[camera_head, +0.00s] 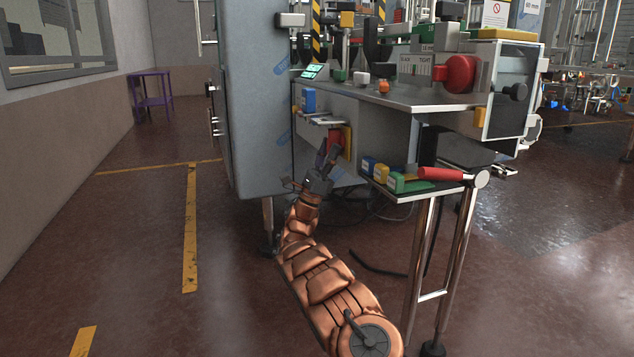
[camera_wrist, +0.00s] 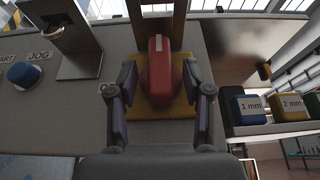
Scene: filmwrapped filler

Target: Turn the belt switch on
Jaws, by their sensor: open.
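A red switch knob (camera_wrist: 159,72) on a yellow plate (camera_wrist: 178,132) stands out from the grey machine panel; it looks like the belt switch. A small pale label sits on the knob, too small to read. In the head view the red and yellow switch (camera_head: 346,140) is on the machine's side, partly behind my gripper (camera_head: 329,153). In the wrist view my gripper (camera_wrist: 159,82) is open, one finger on each side of the knob, with visible gaps. I cannot tell how deep the fingertips reach.
A blue JOG button (camera_wrist: 24,75) and a metal bracket (camera_wrist: 80,40) are left of the switch. Blue, yellow and green labelled blocks (camera_head: 383,174) stand on a shelf at right, near a red-handled lever (camera_head: 440,174).

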